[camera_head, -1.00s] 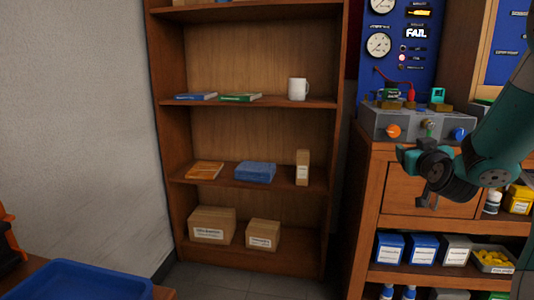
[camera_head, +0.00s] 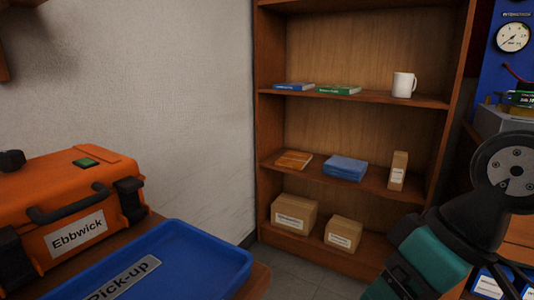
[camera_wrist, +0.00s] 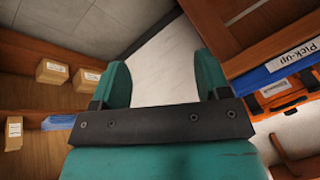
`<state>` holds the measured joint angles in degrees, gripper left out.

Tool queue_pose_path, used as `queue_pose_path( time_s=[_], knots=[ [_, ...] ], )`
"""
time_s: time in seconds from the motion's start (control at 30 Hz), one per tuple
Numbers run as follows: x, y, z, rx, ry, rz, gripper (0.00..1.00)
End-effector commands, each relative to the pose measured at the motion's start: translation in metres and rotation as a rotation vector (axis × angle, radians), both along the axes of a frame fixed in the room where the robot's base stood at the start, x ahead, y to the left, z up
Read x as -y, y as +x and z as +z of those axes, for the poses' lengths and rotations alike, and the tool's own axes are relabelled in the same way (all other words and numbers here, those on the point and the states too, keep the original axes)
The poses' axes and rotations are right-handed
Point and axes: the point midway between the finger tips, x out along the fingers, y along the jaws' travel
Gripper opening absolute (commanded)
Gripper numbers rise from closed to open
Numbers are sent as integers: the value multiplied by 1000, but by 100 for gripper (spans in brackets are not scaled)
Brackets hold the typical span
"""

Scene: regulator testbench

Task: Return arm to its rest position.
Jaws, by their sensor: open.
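My gripper (camera_wrist: 161,76) is open, with two teal fingers spread apart and nothing between them in the wrist view. Bare floor and pale wall show beyond the fingers. In the head view my teal and dark arm is at the lower right, in front of the bookshelf's right side and the bench; I cannot make out the fingers there.
A wooden bookshelf (camera_head: 357,102) with boxes, books and a white mug (camera_head: 403,84) stands ahead. At left are an orange case (camera_head: 75,218) labelled Ebbwick and an empty blue Pick-up tray (camera_head: 190,262). A testbench gauge panel (camera_head: 508,60) is at right.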

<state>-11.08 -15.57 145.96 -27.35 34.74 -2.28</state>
Motion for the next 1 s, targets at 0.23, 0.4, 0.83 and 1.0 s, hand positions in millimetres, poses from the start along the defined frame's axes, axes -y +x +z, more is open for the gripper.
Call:
queue_pose_path(
  time_s=[0.23, 0.4, 0.83, 1.0],
  knots=[
    [-2, -35, 49, -91, -60, 75, 69],
    [-2, -35, 96, -90, -59, 75, 69],
    [-2, -34, 238, -90, -59, 75, 69],
    [-2, -34, 255, -90, -59, 74, 69]
  ],
)
